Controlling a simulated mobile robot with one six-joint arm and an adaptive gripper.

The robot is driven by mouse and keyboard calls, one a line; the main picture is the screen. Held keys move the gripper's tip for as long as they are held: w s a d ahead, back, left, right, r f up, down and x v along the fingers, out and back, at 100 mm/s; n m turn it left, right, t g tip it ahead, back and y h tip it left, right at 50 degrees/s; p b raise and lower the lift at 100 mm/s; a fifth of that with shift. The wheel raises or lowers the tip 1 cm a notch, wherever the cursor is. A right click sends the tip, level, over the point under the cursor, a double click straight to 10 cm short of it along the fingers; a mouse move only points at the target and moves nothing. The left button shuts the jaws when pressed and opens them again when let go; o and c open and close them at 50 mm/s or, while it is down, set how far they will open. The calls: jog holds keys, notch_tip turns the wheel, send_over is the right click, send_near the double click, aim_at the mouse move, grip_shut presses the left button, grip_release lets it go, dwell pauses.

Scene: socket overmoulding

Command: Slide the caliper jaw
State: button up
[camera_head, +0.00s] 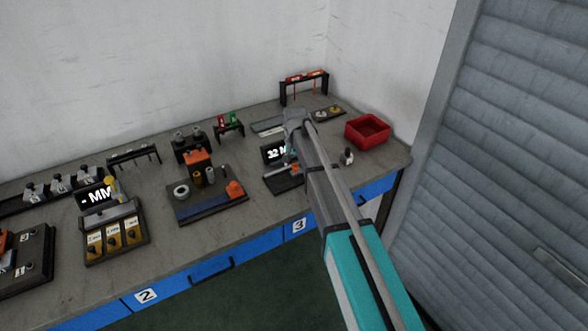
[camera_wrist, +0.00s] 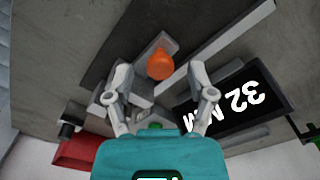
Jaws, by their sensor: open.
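The caliper (camera_head: 284,182) lies on a dark base in front of a black display (camera_head: 274,151) that reads "32 MM". My arm hides part of it in the head view. In the wrist view, light grey caliper bars (camera_wrist: 232,43) run diagonally, and the display (camera_wrist: 240,105) appears upside down. A rounded orange piece (camera_wrist: 160,64) sits at the bars, just beyond and between my fingertips. My gripper (camera_wrist: 160,76) is open, with one finger on each side of a grey block. I cannot tell whether either finger touches the caliper.
A red bin (camera_head: 368,130) stands at the right end of the bench. A tray (camera_head: 206,208) with rings and cylinders lies left of the caliper. A black rack (camera_head: 304,79) stands at the back. Bare bench top (camera_head: 160,178) shows between the fixtures.

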jog(key=shift+f, duration=0.35)
grip_shut()
dwell(0.3)
